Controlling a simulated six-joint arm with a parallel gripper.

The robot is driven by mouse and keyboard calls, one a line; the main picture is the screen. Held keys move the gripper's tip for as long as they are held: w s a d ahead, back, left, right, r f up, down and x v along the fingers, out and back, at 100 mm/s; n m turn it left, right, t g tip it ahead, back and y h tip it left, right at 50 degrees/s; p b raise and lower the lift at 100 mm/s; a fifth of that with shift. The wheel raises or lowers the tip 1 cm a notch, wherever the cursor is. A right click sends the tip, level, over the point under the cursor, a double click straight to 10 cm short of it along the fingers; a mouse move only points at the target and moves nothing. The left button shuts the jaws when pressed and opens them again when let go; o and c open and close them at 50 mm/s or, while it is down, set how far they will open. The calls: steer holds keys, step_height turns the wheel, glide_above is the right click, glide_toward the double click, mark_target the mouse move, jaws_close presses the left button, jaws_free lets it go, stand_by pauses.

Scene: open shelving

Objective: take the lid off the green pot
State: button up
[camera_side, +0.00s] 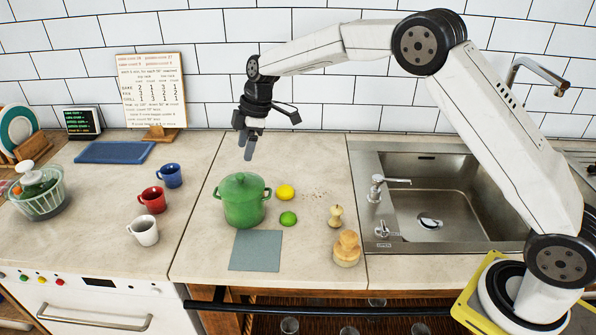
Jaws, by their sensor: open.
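The green pot (243,211) stands upright on the middle section of the counter, with two small side handles. Its green lid (242,186) sits on top of it, with a small knob at the centre. My gripper (249,148) is open and empty. It hangs in the air above and behind the pot, near the tiled wall, apart from the lid. The gap between its fingers is hard to see from this side.
A lemon (285,192), a lime (288,219), an apple core (335,216) and a wooden item (346,248) lie right of the pot. A grey-blue mat (255,251) lies in front. Mugs (153,199) stand left; the sink (430,195) is right.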

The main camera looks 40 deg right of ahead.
mark_target(240, 174)
steer(key=shift+x, duration=1.15)
steer(key=shift+f, duration=0.1)
steer(key=shift+x, duration=2.5)
steer(key=shift+s, duration=0.1)
jaws_close()
